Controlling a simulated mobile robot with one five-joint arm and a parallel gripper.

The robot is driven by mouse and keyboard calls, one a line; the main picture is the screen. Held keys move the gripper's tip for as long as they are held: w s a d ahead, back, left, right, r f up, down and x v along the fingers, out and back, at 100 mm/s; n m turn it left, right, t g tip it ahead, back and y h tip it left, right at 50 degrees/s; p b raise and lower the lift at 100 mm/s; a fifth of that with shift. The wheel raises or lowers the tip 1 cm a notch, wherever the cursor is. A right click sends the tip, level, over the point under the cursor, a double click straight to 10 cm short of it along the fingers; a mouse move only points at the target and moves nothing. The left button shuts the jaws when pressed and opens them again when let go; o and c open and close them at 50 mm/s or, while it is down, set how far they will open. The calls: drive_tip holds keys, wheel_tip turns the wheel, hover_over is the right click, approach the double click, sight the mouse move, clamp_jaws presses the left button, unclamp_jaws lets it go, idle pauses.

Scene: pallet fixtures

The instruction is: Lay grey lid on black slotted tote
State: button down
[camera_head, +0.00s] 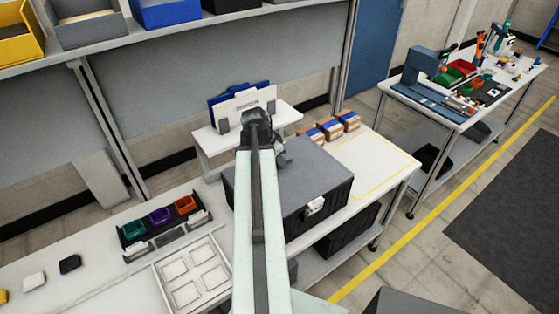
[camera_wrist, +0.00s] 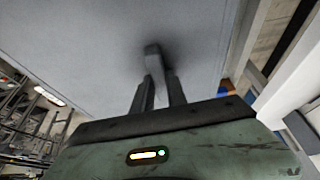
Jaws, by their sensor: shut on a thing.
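The black slotted tote (camera_head: 325,207) stands on the white bench in the head view, with a white tag or latch on its front. The grey lid (camera_head: 315,172) covers its top and looks about level and lined up with the rim. I cannot tell whether it rests fully. My gripper (camera_head: 281,158) is over the lid, partly hidden by my arm. In the wrist view, my gripper (camera_wrist: 157,82) is shut on a small grey handle standing up from the broad lid (camera_wrist: 90,45).
Small blue-and-brown boxes (camera_head: 330,127) stand behind the tote. A bare yellow-outlined area (camera_head: 375,165) lies to its right. A rack of coloured bins (camera_head: 160,217) and a white compartment tray (camera_head: 193,275) are at left. A white stand with panels (camera_head: 245,103) is behind.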

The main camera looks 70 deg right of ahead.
drive_tip(key=shift+f+b, duration=0.35)
drive_tip(key=shift+f, duration=0.05)
idle(0.4)
drive_tip(key=c, duration=1.3)
unclamp_jaws()
drive_tip(key=shift+o, duration=0.2)
drive_tip(key=p+v, duration=0.7)
drive_tip(key=v, duration=0.1)
drive_tip(key=shift+s, duration=0.1)
drive_tip(key=shift+f, duration=0.15)
